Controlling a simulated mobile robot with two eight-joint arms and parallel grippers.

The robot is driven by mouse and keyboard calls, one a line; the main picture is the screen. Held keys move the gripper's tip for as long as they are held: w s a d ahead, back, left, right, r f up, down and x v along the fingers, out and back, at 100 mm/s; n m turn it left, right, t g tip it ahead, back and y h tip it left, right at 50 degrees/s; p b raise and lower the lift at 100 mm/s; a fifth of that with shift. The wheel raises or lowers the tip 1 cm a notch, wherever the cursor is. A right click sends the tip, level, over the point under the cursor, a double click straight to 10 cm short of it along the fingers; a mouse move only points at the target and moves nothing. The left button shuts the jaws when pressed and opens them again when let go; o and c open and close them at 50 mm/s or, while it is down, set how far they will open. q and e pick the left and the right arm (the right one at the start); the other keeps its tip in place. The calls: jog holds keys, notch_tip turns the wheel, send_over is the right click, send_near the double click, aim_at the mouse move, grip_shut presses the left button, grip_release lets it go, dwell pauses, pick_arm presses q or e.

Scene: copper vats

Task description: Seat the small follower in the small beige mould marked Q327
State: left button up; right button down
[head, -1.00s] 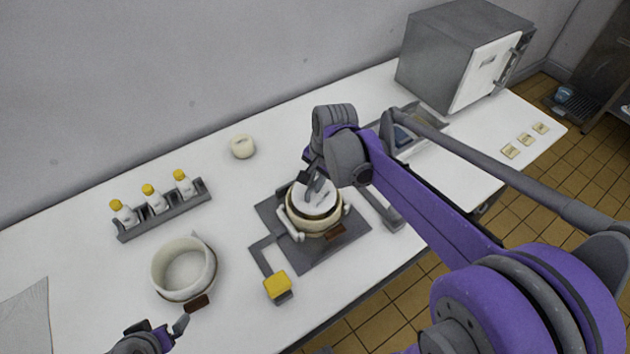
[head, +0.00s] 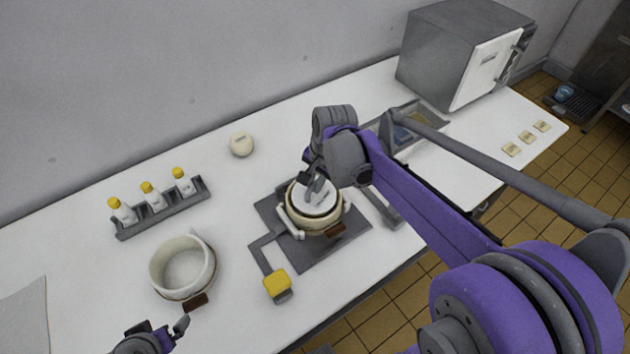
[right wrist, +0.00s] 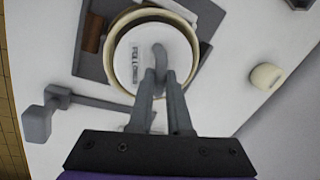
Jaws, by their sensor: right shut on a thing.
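The small follower (head: 321,201) is a white disc with a curved grey handle. My right gripper (head: 312,184) is shut on that handle, and both fingers show around it in the right wrist view (right wrist: 157,85). The follower is at the mouth of a beige round mould (head: 318,229), within its rim as seen from above. A dark gap shows along part of the edge. I cannot tell how deep or level it sits. The follower's label (right wrist: 135,67) is too small to read, and no Q327 mark is legible. My left gripper (head: 179,327) is at the bottom left, partly out of frame.
The mould stands on a grey plate (head: 285,250) with a yellow-topped block (head: 277,283) beside it. A larger pale vessel (head: 158,278) is at left, near a bottle rack (head: 160,218). A small round cream piece (head: 242,145) lies behind. A grey cabinet (head: 450,45) stands back right.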

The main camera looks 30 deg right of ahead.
jog(key=shift+f+b, duration=0.5)
jog(key=shift+f, duration=0.3)
dwell(0.4)
jog(key=c, duration=0.8)
grip_release()
jog(key=r, duration=0.3)
jog(key=s+r, duration=0.1)
jog(key=r, duration=0.3)
jog(key=s+d+r+p, duration=0.1)
jog(key=r, duration=0.2)
jog(key=shift+r, duration=0.35)
jog(key=shift+a, duration=0.1)
jog(key=s+a+f+n+t, duration=0.1)
jog(key=s+a+f+n, duration=0.1)
jog(key=s+f+n, duration=0.1)
jog(key=s+a+f+n+t, duration=0.1)
jog(key=s+a+f+n, duration=0.2)
jog(key=s+f+n, duration=0.1)
jog(key=s+a+f+n+t, duration=0.1)
jog(key=s+a+f+n, duration=0.1)
jog(key=s+f+n, duration=0.2)
jog(key=shift+s+a+n+h, duration=0.2)
jog(key=shift+s+n, duration=0.35)
jog(key=shift+s, duration=0.05)
jog(key=shift+s+a+n+h, duration=0.2)
jog(key=shift+s+n, duration=0.35)
